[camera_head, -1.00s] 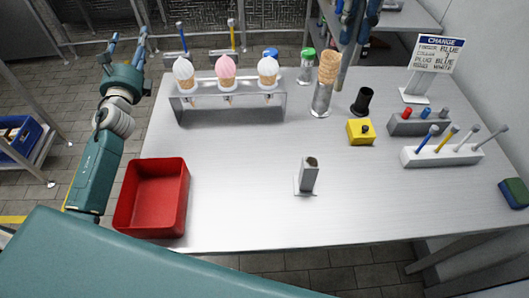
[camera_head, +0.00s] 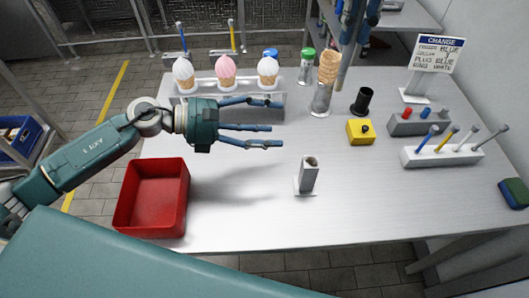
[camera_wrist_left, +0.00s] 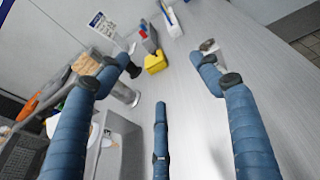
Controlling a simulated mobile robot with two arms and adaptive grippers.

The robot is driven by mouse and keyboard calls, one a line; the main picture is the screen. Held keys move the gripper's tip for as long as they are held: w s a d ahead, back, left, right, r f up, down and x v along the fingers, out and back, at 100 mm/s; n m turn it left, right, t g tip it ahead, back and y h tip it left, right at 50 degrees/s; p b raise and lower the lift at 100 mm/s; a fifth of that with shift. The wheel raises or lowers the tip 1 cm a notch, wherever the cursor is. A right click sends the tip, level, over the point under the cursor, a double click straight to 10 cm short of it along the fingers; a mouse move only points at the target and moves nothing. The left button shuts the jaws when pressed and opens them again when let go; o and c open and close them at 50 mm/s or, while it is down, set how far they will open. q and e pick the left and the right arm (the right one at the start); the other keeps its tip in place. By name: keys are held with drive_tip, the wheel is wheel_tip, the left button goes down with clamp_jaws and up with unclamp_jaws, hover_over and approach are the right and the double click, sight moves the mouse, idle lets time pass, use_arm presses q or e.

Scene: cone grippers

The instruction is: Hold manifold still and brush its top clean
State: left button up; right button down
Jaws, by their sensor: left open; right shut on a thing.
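A small upright grey metal post (camera_head: 308,178) with a brownish top stands on a flat foot mid-table. It may be the manifold; I cannot be sure. It also shows in the left wrist view (camera_wrist_left: 208,46), partly behind a finger. My left gripper (camera_head: 281,122) is open and empty, its fingers spread above the table, left of and behind the post. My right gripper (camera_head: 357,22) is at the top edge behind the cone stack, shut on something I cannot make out. No brush is clearly recognisable.
A red tray (camera_head: 125,205) lies front left. A rack (camera_head: 235,108) with several ice cream cones stands behind my left gripper. A cone stack (camera_head: 329,68), black cup (camera_head: 363,100), yellow block (camera_head: 360,133) and white rod holder (camera_head: 443,155) stand behind and right.

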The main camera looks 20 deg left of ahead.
sight(302, 164)
use_arm(q)
drive_tip(key=s+d+f+m+g, duration=0.1)
drive_tip(key=s+f+g, duration=0.2)
drive_tip(key=s+f, duration=0.15)
drive_tip(key=shift+y, duration=0.4)
drive_tip(key=x, duration=1.1)
drive_tip(key=shift+s+d, duration=0.2)
drive_tip(key=shift+d, duration=0.1)
clamp_jaws()
drive_tip(key=shift+n+t+y, duration=0.3)
drive_tip(key=shift+n+t, duration=0.4)
drive_tip(key=shift+t, duration=0.3)
